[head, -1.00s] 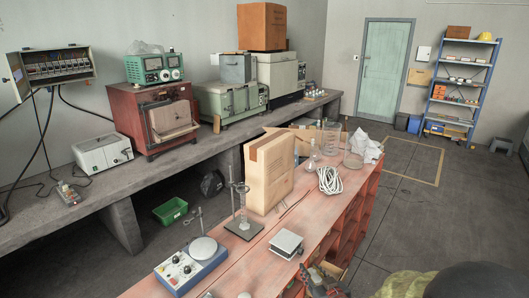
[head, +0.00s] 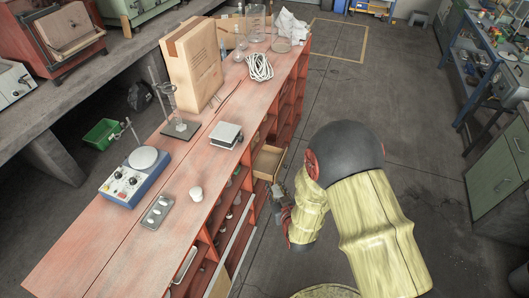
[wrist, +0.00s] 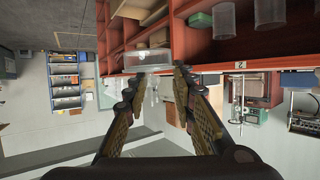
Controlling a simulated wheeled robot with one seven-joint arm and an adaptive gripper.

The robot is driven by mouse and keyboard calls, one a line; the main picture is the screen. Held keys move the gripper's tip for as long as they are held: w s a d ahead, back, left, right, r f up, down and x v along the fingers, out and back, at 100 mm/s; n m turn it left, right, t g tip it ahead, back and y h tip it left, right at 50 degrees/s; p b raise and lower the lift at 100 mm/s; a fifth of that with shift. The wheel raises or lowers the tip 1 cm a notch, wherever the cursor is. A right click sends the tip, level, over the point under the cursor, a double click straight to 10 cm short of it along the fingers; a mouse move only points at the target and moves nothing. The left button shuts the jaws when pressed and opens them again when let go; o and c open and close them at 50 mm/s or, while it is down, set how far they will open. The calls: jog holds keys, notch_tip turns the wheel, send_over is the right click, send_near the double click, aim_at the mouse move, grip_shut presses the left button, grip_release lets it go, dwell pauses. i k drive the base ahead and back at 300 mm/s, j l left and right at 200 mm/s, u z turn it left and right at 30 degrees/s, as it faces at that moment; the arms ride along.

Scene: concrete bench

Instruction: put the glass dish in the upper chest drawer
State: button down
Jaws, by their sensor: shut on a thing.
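My gripper (head: 283,203) is in front of the red bench's open side, below its top, in the head view. In the wrist view its two fingers (wrist: 163,76) are closed on a clear, low-walled glass dish (wrist: 147,57) at the fingertips. The dish is hard to make out in the head view. A pale wooden drawer (head: 268,161) stands pulled out of the bench side, just beyond my gripper. Its inside looks empty from here. I cannot tell whether other drawers lie above or below it.
The floor (head: 345,95) to the right is clear.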

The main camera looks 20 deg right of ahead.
aim_at(268, 166)
jog(key=z, duration=0.4)
jog(key=i+j+z, duration=0.1)
jog(key=z, duration=0.3)
jog(key=j+z, duration=0.1)
jog(key=z, duration=0.3)
jog(key=j+z, duration=0.1)
jog(key=z, duration=0.3)
jog(key=i+j+z, duration=0.1)
jog(key=j, duration=0.3)
jog(key=i+j, duration=0.1)
jog(key=j, duration=0.25)
jog(key=z, duration=0.05)
